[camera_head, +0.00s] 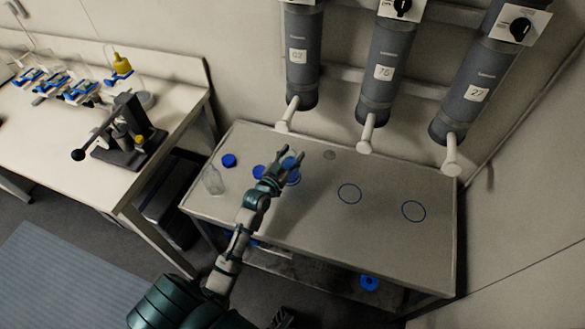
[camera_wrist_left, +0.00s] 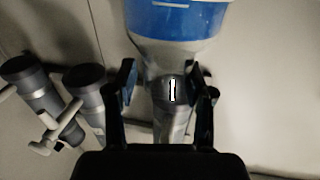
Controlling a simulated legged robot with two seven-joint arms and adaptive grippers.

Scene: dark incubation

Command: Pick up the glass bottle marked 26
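A clear glass bottle (camera_head: 213,181) stands at the left end of the grey bench; no number is readable on it. My left gripper (camera_head: 283,158) is over the left part of the bench, beside a small blue and clear object (camera_head: 291,163) that its fingers partly hide. In the left wrist view, my left gripper (camera_wrist_left: 166,90) has its fingers apart. A large blue-banded, clear-looking object (camera_wrist_left: 180,20) fills the top, its narrow part running down between the fingers. I cannot tell whether they touch it, and no 26 is readable.
Blue caps (camera_head: 229,160) lie on the bench (camera_head: 320,225), which has blue circles (camera_head: 349,193) to the right with free room. Grey cylinders with white nozzles (camera_head: 366,133) hang behind it. A white table (camera_head: 60,150) with a dark stand (camera_head: 130,145) is at left.

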